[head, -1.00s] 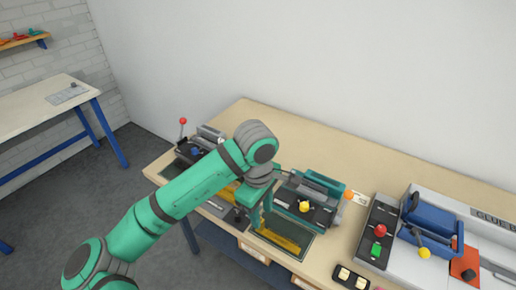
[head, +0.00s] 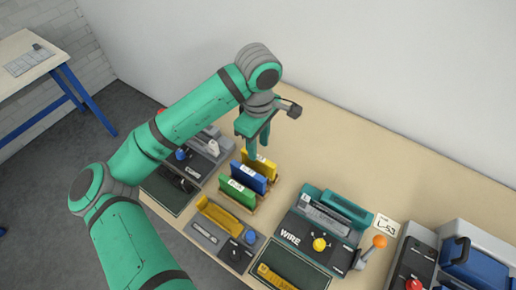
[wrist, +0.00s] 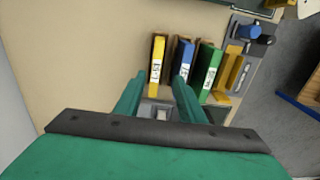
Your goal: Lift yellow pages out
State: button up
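The yellow pages (head: 263,164) stand upright at the back of a small wooden rack (head: 271,194), with a white label on their edge. They also show in the wrist view (wrist: 157,60). Blue pages (head: 253,176) and green pages (head: 237,193) stand beside them in the same row. My gripper (head: 258,148) is above the row, close to the yellow pages. In the wrist view its two fingers (wrist: 157,93) are spread apart, with the yellow pages beyond the gap between them. Nothing is held. The arm does not hide the labels.
A wire binding machine (head: 322,228) with a yellow piece (head: 275,278) on its front mat stands right of the rack. A grey punch with a yellow bar (head: 225,216) lies in front. Another machine (head: 205,150) stands left. The bench behind the rack is clear.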

aim_at(258, 162)
jog(key=shift+w+f, duration=0.25)
jog(key=shift+f, duration=0.05)
notch_tip(258, 162, down, 4)
jog(key=shift+w+d+f, duration=0.1)
jog(key=shift+f, duration=0.55)
jog(key=shift+w+f, duration=0.1)
jog(key=shift+f, duration=2.35)
grip_shut()
